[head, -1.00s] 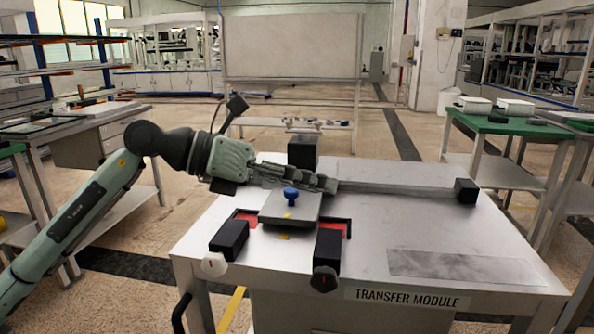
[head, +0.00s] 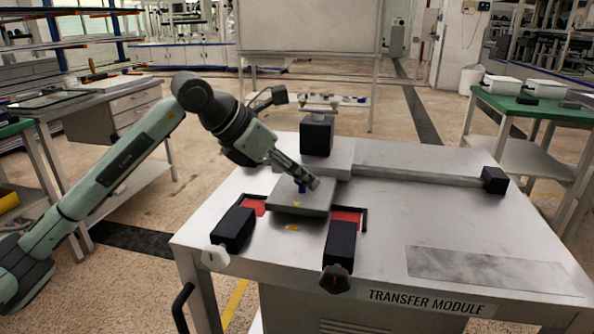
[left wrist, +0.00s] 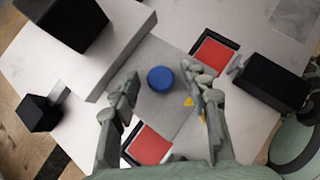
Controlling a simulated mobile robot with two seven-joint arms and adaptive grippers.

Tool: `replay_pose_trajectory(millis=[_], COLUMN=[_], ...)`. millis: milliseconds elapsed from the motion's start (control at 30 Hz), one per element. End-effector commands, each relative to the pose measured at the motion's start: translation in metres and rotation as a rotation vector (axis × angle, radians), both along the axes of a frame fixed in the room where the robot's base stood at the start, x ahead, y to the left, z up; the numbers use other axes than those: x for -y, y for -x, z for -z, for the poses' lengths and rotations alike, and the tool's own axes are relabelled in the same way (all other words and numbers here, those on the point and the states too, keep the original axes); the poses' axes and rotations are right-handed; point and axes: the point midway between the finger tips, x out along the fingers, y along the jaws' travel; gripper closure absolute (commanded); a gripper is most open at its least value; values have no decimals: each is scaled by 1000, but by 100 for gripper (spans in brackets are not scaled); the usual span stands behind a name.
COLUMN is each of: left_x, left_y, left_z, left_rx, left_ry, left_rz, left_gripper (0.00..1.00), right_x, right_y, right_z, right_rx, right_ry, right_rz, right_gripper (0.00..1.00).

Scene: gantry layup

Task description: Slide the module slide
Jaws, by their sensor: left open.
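The module slide is a grey plate (head: 300,203) on the table, with a blue knob (head: 302,188) on top and a yellow arrow mark. In the left wrist view the blue knob (left wrist: 160,79) shows from above on the grey plate (left wrist: 165,110). My left gripper (head: 309,184) points down at the knob from the left and hides part of it. In the left wrist view my left gripper (left wrist: 163,92) is open, with one finger on each side of the knob and gaps between. My right gripper is not in view.
The Transfer Module table (head: 465,225) carries a rail (head: 420,176) with a black end block (head: 494,180). A black post (head: 317,135) stands behind the plate. Two black clamps (head: 232,229) (head: 339,244) sit in front, beside red patches (head: 345,217). The table's right side is largely clear.

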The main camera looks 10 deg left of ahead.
Motion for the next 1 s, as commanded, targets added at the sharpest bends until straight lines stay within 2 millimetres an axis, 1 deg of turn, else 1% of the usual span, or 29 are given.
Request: replay_pose_trajectory(millis=[167, 200, 567, 1000], left_x=[0, 0, 0, 1], left_y=[0, 0, 0, -3], left_z=[0, 0, 0, -1], left_rx=[0, 0, 0, 0], left_ry=[0, 0, 0, 1], left_rz=[0, 0, 0, 1], left_gripper=[54, 56, 100, 100], right_x=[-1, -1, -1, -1], right_y=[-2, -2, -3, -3], right_z=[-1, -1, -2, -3], right_rx=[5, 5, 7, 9], right_ry=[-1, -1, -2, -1], right_rz=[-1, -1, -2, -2], right_gripper=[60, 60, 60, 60])
